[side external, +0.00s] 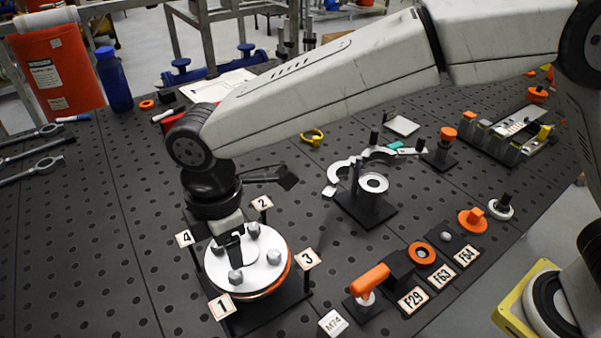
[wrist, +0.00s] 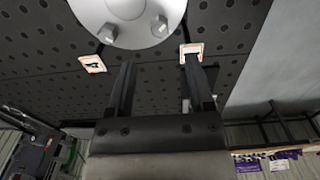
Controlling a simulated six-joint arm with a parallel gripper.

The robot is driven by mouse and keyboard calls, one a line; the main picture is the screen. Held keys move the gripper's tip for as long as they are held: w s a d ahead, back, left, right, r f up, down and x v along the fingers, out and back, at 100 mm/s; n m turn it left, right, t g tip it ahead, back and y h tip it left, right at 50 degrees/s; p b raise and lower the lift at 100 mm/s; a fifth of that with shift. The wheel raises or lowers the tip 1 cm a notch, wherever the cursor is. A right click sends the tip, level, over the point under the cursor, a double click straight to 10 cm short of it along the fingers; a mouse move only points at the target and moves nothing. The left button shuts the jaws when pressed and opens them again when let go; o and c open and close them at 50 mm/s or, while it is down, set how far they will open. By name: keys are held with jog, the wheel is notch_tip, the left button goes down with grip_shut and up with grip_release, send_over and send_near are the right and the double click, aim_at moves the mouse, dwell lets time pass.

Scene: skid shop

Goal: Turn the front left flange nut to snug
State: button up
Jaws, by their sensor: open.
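The flange (side external: 262,278) is a pale round disc with an orange edge on a dark stand in the side external view. Several grey hex nuts stand on it; one nut (side external: 235,277) is nearest tag 1 (side external: 221,306). My gripper (side external: 236,252) points down over the disc's left part, its dark fingers partly hiding that area. In the wrist view, part of the flange (wrist: 128,12) shows at the top with two nuts, a left one (wrist: 108,33) and a right one (wrist: 159,26). My gripper (wrist: 160,58) is open there, with nothing seen between the fingers.
Tags 2 (side external: 262,203), 3 (side external: 308,259) and 4 (side external: 185,239) stand around the flange. A dark stand with a curved metal piece (side external: 368,170) is to the right. An orange-handled part (side external: 370,279) and labelled stations stand at front right.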

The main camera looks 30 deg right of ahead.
aim_at(235, 274)
jog(key=shift+f, duration=3.65)
grip_shut()
